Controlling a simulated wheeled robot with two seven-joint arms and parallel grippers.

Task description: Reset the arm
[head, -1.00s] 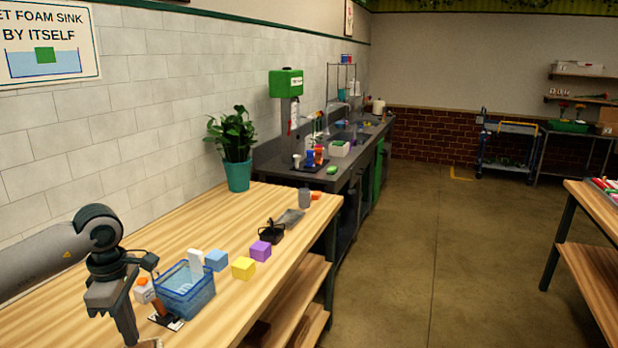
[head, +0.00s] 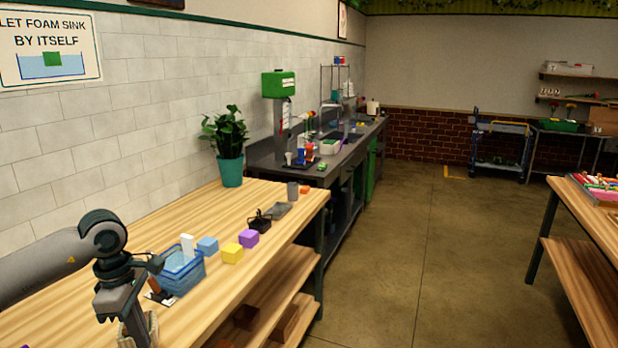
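My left arm comes in from the left, over the near end of the wooden bench (head: 85,228). Its wrist bends down, and my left gripper (head: 138,335) is at the bottom edge of the head view, partly cut off. A pale item shows beside it, too cropped to identify. I cannot see whether the fingers are apart or closed. My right gripper is not in view.
A potted plant (head: 231,170) stands at the bench's far end. A dark sink counter (head: 330,160) lies behind. Another table (head: 575,210) is at right, with open floor (head: 425,240) between.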

